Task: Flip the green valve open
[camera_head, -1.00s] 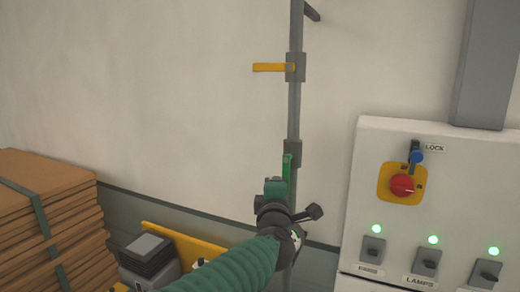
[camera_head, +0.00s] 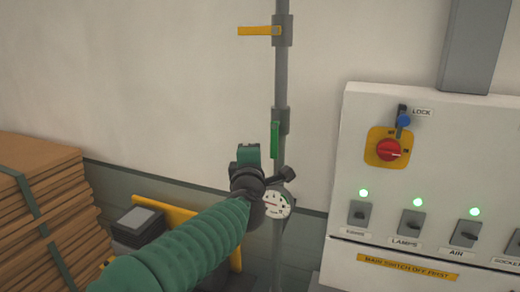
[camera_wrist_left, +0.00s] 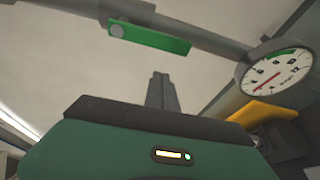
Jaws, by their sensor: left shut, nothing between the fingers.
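The green valve handle (camera_head: 274,140) hangs vertically below a grey valve body, along the upright pipe on the wall. In the left wrist view the handle (camera_wrist_left: 150,38) lies above the fingertips, alongside the pipe. My left gripper (camera_head: 248,154) is just left of the handle in the head view, apart from it. In the wrist view its fingers (camera_wrist_left: 161,92) are shut together with nothing between them, and a gap shows between them and the handle. My right gripper is not in view.
A yellow handle (camera_head: 260,30) sticks out left from the pipe (camera_head: 281,70) higher up. A pressure gauge (camera_head: 277,204) sits below the green handle. A control panel (camera_head: 350,140) with a red switch stands at right. Stacked brown boards (camera_head: 40,200) are at left.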

